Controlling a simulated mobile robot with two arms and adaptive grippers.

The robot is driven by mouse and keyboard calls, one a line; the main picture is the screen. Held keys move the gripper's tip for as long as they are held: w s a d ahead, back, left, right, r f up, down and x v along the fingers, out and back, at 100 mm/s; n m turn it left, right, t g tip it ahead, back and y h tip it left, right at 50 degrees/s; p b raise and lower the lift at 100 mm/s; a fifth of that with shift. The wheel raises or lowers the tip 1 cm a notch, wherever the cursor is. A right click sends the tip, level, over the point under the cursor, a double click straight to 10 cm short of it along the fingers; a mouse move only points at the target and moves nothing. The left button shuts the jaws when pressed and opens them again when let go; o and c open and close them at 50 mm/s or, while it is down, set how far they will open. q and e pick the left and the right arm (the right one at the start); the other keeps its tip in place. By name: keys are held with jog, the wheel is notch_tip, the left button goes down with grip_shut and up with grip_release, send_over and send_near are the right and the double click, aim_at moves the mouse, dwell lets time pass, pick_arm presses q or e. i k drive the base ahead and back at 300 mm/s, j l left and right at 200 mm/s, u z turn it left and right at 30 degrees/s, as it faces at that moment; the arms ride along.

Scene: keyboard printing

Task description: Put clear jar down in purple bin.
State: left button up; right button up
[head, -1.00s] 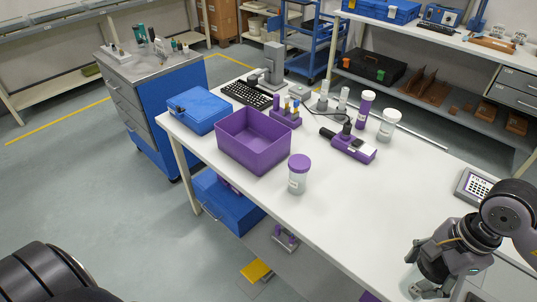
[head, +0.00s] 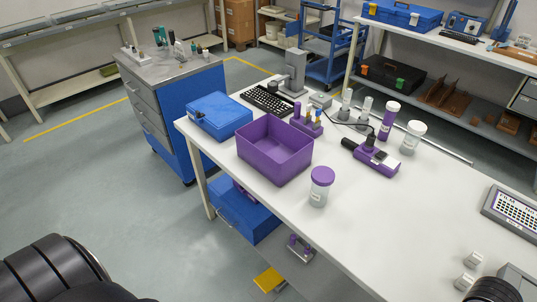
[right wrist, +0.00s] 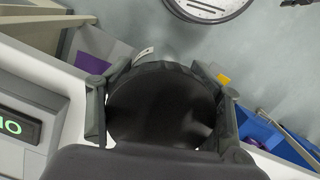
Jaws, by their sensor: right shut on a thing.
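The purple bin (head: 272,168) is an open box on the white table, next to the blue case, and looks empty from here. My right gripper (right wrist: 162,105) is shut on the clear jar (right wrist: 148,57), with a finger on each side of its round black lid. Most of the jar's body is hidden under the lid. The right gripper is not clearly seen in the head view. My left gripper is in neither current view.
A purple-lidded jar (head: 320,188) stands right of the bin, near the table's front edge. A blue case (head: 220,116) is at its left. A purple device (head: 377,157) and a white-lidded jar (head: 413,138) stand farther right. The table's middle is bare.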

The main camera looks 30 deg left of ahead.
aim_at(274, 148)
jog(key=i+j, duration=0.1)
jog(key=j, duration=0.55)
jog(key=i+j, duration=0.1)
jog(key=j, duration=0.5)
jog(key=i+j+z, duration=0.1)
jog(key=j, duration=0.55)
